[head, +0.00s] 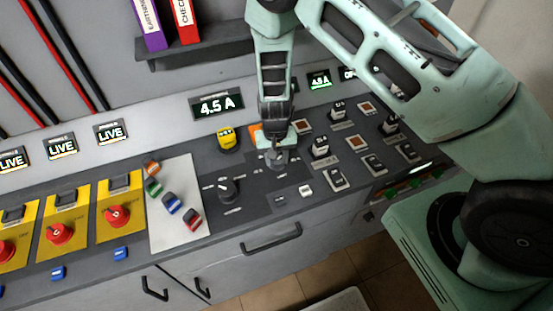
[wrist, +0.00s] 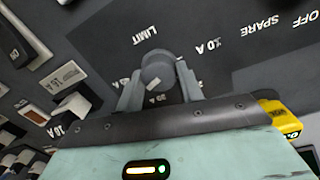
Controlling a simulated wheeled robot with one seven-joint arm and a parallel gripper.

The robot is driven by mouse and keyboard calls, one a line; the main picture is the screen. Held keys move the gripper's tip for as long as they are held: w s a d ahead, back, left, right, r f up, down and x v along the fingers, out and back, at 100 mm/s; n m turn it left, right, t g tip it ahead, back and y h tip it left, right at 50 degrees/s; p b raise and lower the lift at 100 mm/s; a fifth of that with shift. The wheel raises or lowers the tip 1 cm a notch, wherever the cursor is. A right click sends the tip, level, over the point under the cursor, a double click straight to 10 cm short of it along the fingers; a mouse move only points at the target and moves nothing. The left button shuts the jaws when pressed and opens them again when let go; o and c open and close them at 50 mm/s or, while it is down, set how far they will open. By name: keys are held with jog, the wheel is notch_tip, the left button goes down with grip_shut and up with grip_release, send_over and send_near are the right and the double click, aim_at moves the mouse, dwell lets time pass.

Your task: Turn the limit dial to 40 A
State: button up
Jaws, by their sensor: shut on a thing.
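The limit dial is a round dark grey knob (wrist: 157,68) on a dark panel marked LIMIT in the wrist view, where the lettering is upside down. My gripper (wrist: 159,84) is shut on it, one finger on each side. A 10 A mark shows to the right of the knob, and another amp mark lies just below it, partly hidden. A pale mark shows on the knob, but I cannot tell which value it points to. In the head view my gripper (head: 277,156) is down on the dial, which it mostly hides. The display (head: 217,105) behind it reads 4.5 A.
A black spare dial (head: 229,188) is left of my gripper. A yellow block (head: 228,138) stands behind it. Several switches (head: 320,147) fill the panel to the right. A pale board (head: 174,222) with coloured tags and red rotary switches (head: 117,216) are further left.

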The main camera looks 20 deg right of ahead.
jog(key=shift+m+b, duration=0.35)
jog(key=shift+m, duration=1.65)
jog(key=o, duration=1)
jog(key=shift+r, duration=0.1)
notch_tip(320, 180, up, 17)
jog(key=b, duration=0.3)
jog(key=shift+w+a+r, duration=0.15)
jog(key=s+a+r+n+b, duration=0.2)
jog(key=s+n, duration=0.5)
jog(key=s, duration=0.6)
jog(key=s+a+r+n+y+b, duration=0.1)
jog(key=s+a+r+n, duration=0.3)
jog(key=s, duration=1)
jog(key=n+b, duration=0.1)
jog(key=n, duration=0.2)
jog(key=shift+r, duration=0.35)
